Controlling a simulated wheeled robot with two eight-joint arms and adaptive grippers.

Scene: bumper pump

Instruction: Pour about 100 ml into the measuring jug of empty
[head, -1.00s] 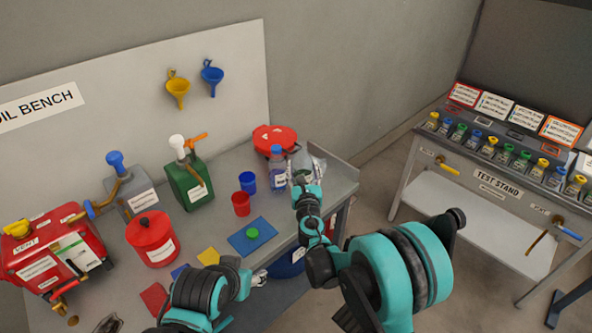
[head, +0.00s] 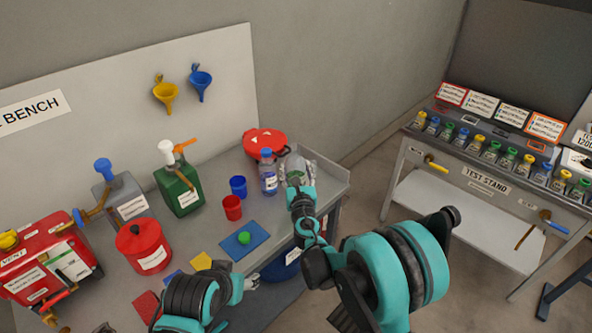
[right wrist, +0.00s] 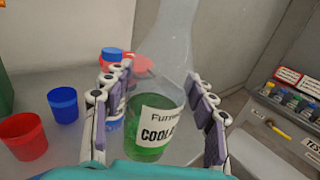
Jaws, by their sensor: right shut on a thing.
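A clear conical bottle (right wrist: 155,100) with green liquid low inside and a white label reading "COOL…" stands between my right gripper's fingers in the right wrist view. It also shows in the head view (head: 296,165), near the bench's back right corner. My right gripper (right wrist: 160,108) is shut on it, one finger on each side. The same gripper (head: 298,187) is partly hidden by its wrist in the head view. My left gripper (head: 250,283) is low at the bench's front edge, too small to tell its jaw state. I cannot pick out a measuring jug.
A blue-capped bottle (head: 268,175) and a red round container (head: 265,141) stand close to the held bottle. Red (head: 232,208) and blue (head: 238,187) cups stand left of it. A green can (head: 178,190) and red canister (head: 142,247) stand further left. The test stand (head: 470,172) is apart at right.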

